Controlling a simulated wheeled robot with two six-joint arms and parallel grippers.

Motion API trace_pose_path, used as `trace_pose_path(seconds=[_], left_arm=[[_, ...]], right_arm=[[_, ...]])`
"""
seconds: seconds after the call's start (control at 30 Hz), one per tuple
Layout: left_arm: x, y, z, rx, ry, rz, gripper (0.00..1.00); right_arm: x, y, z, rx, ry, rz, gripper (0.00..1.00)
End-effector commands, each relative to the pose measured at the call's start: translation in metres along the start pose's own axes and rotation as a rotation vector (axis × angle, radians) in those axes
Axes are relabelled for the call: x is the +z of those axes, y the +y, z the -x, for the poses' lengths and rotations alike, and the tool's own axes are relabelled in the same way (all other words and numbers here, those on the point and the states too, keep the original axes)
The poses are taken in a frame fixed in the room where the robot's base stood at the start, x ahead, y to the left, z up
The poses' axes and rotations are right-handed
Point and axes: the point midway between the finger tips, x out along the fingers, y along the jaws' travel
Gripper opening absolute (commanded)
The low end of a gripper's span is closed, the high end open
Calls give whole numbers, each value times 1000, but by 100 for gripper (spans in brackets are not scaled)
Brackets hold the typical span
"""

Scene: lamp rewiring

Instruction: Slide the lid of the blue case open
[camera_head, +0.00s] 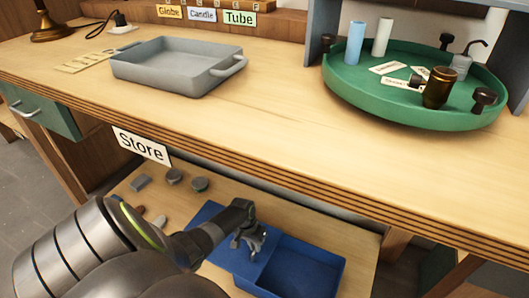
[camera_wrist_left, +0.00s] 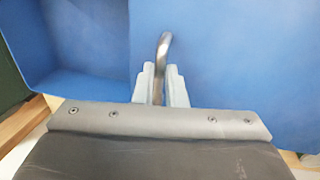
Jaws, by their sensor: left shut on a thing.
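The blue case (camera_head: 300,270) is on the lower shelf under the workbench. Its right part is open and shows an empty blue inside. Its flat blue lid (camera_head: 205,214) covers the left part, partly hidden behind my left arm. My left gripper (camera_head: 250,240) is over the lid and shut on its handle. In the left wrist view the curved metal handle (camera_wrist_left: 163,48) stands between the two fingers (camera_wrist_left: 160,88). There the lid (camera_wrist_left: 235,55) fills the right side and the case's open inside (camera_wrist_left: 65,45) shows at left. My right gripper is not in view.
The lower shelf holds several small grey pieces (camera_head: 173,176) near the "Store" label (camera_head: 142,146). The workbench edge (camera_head: 270,173) overhangs the shelf. On the bench are a grey tray (camera_head: 165,70) and a green round tray (camera_head: 390,108) with tubes, cards and lamp parts.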

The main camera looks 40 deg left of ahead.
Motion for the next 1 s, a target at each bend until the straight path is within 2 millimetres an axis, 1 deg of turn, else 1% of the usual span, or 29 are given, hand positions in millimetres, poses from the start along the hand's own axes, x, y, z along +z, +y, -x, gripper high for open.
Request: trace_pose_path(seconds=[0.03, 0.2, 0.57, 0.6, 0.73, 1.0], left_arm=[[-2, -5, 2, -1, 4, 0, 0], [-1, -12, 3, 1, 4, 0, 0], [-2, -13, 3, 1, 4, -1, 0], [-2, -13, 3, 1, 4, -1, 16], [-1, -13, 3, 1, 3, -1, 33], [0, -13, 3, 2, 1, 0, 33]], right_arm=[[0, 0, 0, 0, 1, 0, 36], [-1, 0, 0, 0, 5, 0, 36], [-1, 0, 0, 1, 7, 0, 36], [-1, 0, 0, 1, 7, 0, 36], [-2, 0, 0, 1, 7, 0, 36], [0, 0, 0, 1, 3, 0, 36]])
